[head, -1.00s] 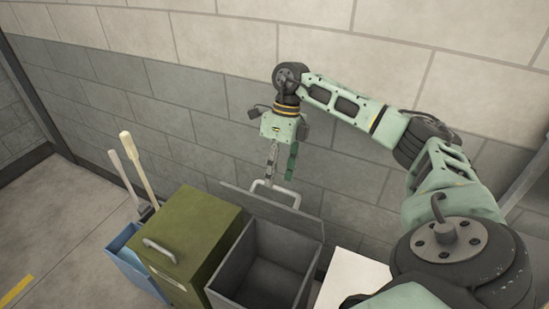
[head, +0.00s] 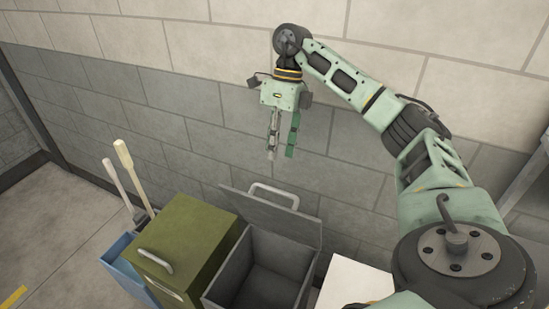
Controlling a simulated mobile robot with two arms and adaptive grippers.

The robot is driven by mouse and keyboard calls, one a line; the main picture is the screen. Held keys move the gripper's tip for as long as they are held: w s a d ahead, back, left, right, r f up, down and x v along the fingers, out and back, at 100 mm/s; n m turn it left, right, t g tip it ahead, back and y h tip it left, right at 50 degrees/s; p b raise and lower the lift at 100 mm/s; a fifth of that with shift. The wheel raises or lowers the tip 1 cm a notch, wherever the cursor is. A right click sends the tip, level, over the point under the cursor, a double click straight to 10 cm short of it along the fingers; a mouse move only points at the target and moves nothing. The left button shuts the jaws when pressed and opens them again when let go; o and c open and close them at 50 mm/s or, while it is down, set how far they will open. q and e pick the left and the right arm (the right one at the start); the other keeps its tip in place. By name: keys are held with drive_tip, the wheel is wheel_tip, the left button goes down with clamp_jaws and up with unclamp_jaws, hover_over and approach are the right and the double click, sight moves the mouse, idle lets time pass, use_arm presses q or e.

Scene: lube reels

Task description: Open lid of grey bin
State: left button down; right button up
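The grey bin (head: 241,268) stands in the lower middle of the head view, between a green bin and a white surface. Its lid (head: 270,217) is swung up and leans back toward the wall, so the empty-looking inside shows. A light handle (head: 274,191) sticks up at the lid's upper edge. My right gripper (head: 281,152) hangs above the lid and handle, apart from them, with its fingers pointing down. A gap shows between the fingers and nothing is held. My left gripper is not in the view.
The green bin (head: 190,243) with a closed lid and handle stands just left of the grey bin. A blue container (head: 124,270) with long wooden handles is farther left. A white surface (head: 352,281) is at right. The block wall (head: 170,100) is close behind.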

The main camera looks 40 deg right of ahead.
drive_tip(key=shift+v, duration=1.3)
drive_tip(key=shift+a, duration=0.15)
drive_tip(key=shift+f, duration=0.1)
